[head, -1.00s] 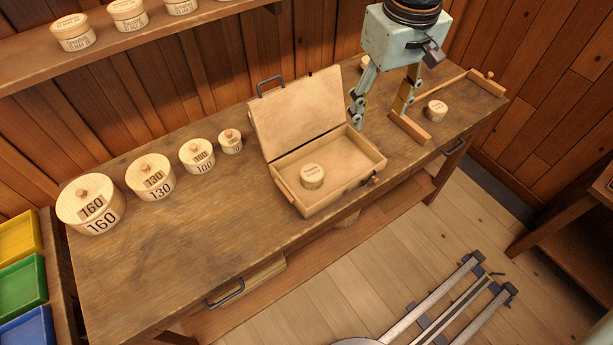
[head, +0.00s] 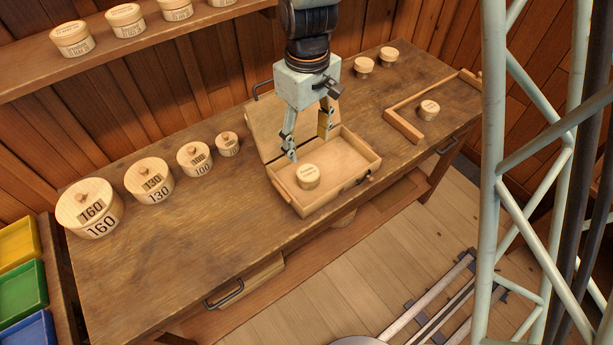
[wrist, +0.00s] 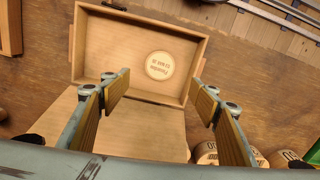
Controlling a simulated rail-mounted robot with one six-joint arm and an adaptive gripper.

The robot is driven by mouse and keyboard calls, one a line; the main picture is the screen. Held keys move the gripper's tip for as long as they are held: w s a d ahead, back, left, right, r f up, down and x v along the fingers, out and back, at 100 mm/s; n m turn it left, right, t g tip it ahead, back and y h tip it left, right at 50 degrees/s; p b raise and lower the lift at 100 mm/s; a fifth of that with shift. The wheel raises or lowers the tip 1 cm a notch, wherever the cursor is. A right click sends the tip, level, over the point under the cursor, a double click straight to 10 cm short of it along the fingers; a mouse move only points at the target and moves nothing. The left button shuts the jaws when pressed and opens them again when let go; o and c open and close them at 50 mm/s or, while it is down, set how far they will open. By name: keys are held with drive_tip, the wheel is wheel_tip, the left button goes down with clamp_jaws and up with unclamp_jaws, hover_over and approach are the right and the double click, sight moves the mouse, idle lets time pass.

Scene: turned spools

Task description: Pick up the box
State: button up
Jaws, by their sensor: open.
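An open wooden case (head: 345,196) stands on the workbench with its hinged lid (head: 262,120) leaning back. A small round wooden box (head: 308,178) with print on its top sits inside the case. In the wrist view the round box (wrist: 159,66) lies in the case tray (wrist: 95,45), right of the tray's middle and ahead of my fingers. My gripper (head: 309,146) is open and empty above the back part of the case, hiding part of the lid. In the wrist view my gripper's fingers (wrist: 160,95) are wide apart, with the box beyond them and not touched.
Lidded round boxes marked 160 (head: 90,209), 130 (head: 149,181) and 100 (head: 195,161) line the bench's left, with a smaller one (head: 228,144). Another round box (head: 428,109) stands beside a wooden corner fence (head: 404,126). Two more (head: 363,66) (head: 389,55) stand behind. The bench's front left is clear.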

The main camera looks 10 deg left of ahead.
sight(308, 171)
idle(0.3)
drive_tip(key=shift+f+b, duration=0.4)
drive_tip(key=shift+f, duration=3.9)
drive_tip(key=shift+f, duration=0.1)
drive_tip(key=shift+f, duration=2.5)
drive_tip(key=shift+d, duration=0.1)
drive_tip(key=shift+c, duration=0.4)
drive_tip(key=c, duration=0.8)
